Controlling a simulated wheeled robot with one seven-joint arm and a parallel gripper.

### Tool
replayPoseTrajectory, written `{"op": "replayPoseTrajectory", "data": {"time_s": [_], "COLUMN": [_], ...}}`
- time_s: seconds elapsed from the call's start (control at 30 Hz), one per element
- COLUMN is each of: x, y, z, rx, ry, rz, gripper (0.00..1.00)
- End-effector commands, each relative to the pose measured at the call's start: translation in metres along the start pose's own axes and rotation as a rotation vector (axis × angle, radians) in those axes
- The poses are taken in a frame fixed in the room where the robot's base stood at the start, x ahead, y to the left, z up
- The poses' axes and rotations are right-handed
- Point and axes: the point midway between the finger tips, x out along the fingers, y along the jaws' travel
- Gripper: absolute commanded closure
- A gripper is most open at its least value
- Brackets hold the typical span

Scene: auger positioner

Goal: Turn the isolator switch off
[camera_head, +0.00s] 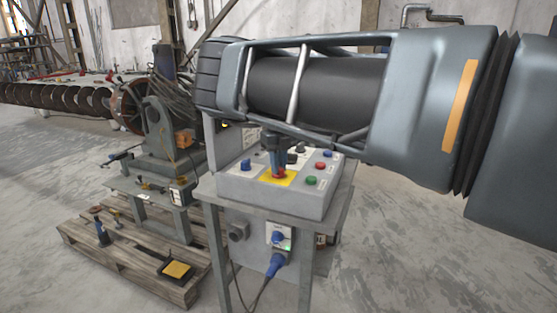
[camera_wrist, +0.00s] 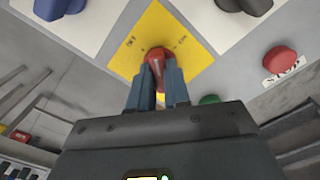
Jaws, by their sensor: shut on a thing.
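The isolator switch is a red knob (camera_wrist: 157,60) on a yellow plate (camera_wrist: 195,52) on the top of the grey control box. In the wrist view my gripper (camera_wrist: 159,72) has its two blue-grey fingers shut on the red knob. The plate has small markings on either side of the knob; I cannot read them surely. In the head view the red knob (camera_head: 279,174) shows under my gripper (camera_head: 278,168), which points down at the box from above. The fingers partly hide the knob.
The control box (camera_head: 275,203) stands on a metal table. Beside the yellow plate are a blue knob (camera_head: 246,165), a black knob (camera_head: 300,149), a red stop button (camera_head: 320,167) and a green button (camera_head: 311,181). A wooden pallet (camera_head: 130,262) with tools lies at the left.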

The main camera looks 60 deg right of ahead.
Motion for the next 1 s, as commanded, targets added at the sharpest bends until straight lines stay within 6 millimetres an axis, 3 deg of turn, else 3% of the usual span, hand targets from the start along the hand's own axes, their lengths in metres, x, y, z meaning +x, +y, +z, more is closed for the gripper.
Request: {"op": "replayPoseTrajectory", "data": {"time_s": [0.5, 1.0], "x": [-0.0035, -0.0014], "y": [-0.0001, -0.0002], "z": [0.0007, 0.0008], "rx": [-0.46, -0.672], "ry": [-0.002, -0.002], "rz": [-0.001, -0.002], "gripper": [1.0, 1.0]}}
